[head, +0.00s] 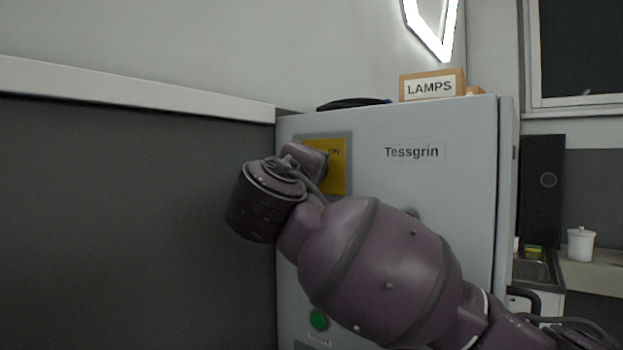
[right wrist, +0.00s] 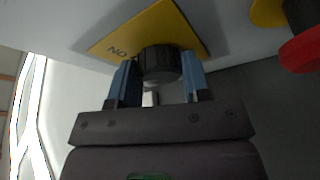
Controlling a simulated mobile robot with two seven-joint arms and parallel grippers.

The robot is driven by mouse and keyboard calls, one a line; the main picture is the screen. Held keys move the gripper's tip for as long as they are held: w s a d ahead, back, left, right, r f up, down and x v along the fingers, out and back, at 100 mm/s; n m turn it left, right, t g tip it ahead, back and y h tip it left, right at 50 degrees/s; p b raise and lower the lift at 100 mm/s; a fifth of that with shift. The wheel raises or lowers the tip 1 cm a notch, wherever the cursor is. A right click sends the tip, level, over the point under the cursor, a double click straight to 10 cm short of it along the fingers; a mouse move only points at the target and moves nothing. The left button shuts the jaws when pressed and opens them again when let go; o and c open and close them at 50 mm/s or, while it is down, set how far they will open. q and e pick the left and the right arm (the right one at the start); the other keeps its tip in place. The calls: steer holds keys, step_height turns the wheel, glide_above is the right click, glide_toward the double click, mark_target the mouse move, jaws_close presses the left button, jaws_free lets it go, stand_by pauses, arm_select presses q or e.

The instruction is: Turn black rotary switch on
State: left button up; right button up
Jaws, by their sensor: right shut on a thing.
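The black rotary switch (right wrist: 160,63) sits on a yellow plate (right wrist: 190,30) in the right wrist view. The plate, marked ON, also shows in the head view (head: 338,178) on the front of the grey Tessgrin cabinet (head: 440,190). My right gripper (right wrist: 160,78) is shut on the switch, with one blue-grey finger on each side of it. In the head view my right arm and wrist hide the switch and most of the plate. My left gripper is in neither view.
A green button (head: 319,320) is low on the cabinet front. A red knob (right wrist: 302,50) is near the switch in the right wrist view. A LAMPS box (head: 432,86) stands on the cabinet. A dark wall panel (head: 130,210) is to the left.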

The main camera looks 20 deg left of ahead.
steer(key=m, duration=0.1)
steer(key=m+h, duration=0.1)
steer(key=m, duration=0.1)
steer(key=shift+a+f+t+b, duration=0.1)
steer(key=shift+f+t+b, duration=0.15)
steer(key=shift+t+b, duration=0.15)
steer(key=shift+m, duration=0.8)
steer(key=shift+r+m+t+h, duration=0.1)
steer(key=shift+m+t+h, duration=0.2)
steer(key=shift+h, duration=0.1)
steer(key=o, duration=0.9)
steer(key=shift+o, duration=0.2)
